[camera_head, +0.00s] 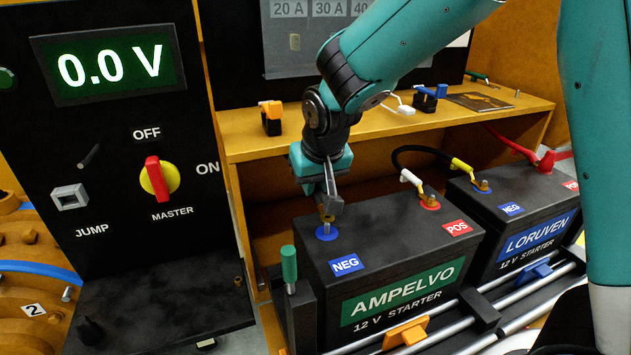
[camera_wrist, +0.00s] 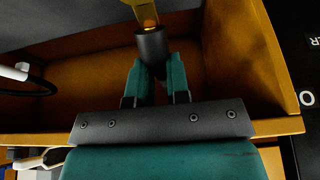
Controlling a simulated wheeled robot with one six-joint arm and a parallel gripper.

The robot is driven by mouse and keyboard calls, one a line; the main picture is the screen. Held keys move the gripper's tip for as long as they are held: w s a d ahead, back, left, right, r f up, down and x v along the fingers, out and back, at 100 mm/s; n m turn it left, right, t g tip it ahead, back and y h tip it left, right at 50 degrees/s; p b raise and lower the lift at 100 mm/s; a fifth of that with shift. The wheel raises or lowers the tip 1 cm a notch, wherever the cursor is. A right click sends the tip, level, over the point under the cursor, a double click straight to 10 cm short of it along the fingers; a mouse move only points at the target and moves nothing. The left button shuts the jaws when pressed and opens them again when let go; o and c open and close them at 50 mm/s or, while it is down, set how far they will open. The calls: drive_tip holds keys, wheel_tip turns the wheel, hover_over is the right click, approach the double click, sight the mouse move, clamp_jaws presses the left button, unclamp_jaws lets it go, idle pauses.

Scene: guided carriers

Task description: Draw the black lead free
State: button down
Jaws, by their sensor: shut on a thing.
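My gripper (camera_head: 328,198) is shut, pointing down just above the NEG post (camera_head: 326,230) of the Ampelvo battery (camera_head: 400,247). The post stands in a blue ring. In the wrist view my fingers (camera_wrist: 156,72) close on a dark sleeve with a brass-coloured end, apparently the end of the black lead (camera_wrist: 152,46). A small brass part shows under my fingertips in the head view. I cannot tell whether it touches the post. The rest of this lead is hidden. A separate black cable (camera_head: 420,149) with white and yellow sleeves links the Ampelvo POS post to the Loruven battery (camera_head: 535,215).
The black panel at left reads 0.0 V, and its red MASTER switch (camera_head: 154,175) points up towards OFF. A green-handled tool (camera_head: 289,264) stands at the battery's left front corner. A red lead (camera_head: 512,145) meets the Loruven battery. A wooden shelf (camera_head: 375,125) runs close behind my gripper.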

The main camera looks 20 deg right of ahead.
drive_tip(key=shift+r+p, duration=1.55)
drive_tip(key=shift+r, duration=0.55)
drive_tip(key=shift+f, duration=0.1)
